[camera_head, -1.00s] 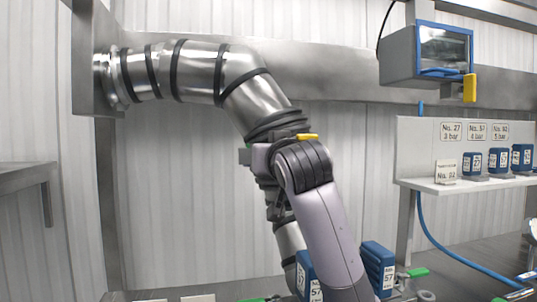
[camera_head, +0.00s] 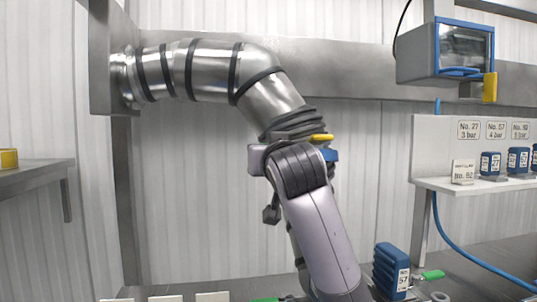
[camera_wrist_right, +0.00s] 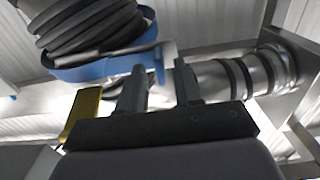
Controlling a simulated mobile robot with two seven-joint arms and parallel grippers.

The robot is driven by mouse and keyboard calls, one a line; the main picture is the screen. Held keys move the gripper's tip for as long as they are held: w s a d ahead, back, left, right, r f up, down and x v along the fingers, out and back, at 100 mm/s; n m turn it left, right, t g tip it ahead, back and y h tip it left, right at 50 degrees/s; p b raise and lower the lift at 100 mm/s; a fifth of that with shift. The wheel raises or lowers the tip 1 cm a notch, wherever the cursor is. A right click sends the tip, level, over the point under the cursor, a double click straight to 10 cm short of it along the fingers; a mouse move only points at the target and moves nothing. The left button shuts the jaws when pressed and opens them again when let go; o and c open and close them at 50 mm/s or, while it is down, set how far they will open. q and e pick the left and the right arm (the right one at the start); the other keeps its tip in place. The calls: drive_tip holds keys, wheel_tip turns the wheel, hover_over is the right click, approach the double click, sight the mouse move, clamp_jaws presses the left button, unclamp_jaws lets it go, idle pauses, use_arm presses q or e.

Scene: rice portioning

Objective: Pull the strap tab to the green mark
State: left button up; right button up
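A yellow tab (camera_head: 322,137) shows at the right of the black bellows (camera_head: 290,122) on the steel pipe, with a piece of blue band (camera_head: 330,155) beside it. In the right wrist view, the blue band (camera_wrist_right: 100,66) wraps the bellows and the yellow tab (camera_wrist_right: 82,113) hangs left of my fingers. My right gripper (camera_wrist_right: 160,78) is open. Its fingers stand apart, close to the band's end, and the tab is outside the gap. In the head view my right arm hides those fingers. I cannot make out a green mark on the strap. My left gripper is not in view.
The steel pipe (camera_head: 205,70) runs to a wall plate on the left. A blue-framed box (camera_head: 465,48) hangs at upper right. A shelf (camera_head: 475,186) with blue blocks stands at right. A blue No. 57 block (camera_head: 390,270) stands on the bench. A yellow object (camera_head: 8,159) sits on the left shelf.

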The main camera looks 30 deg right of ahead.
drive_tip(key=shift+s, duration=0.15)
drive_tip(key=b+v, duration=0.1)
drive_tip(key=v, duration=0.6)
idle(0.5)
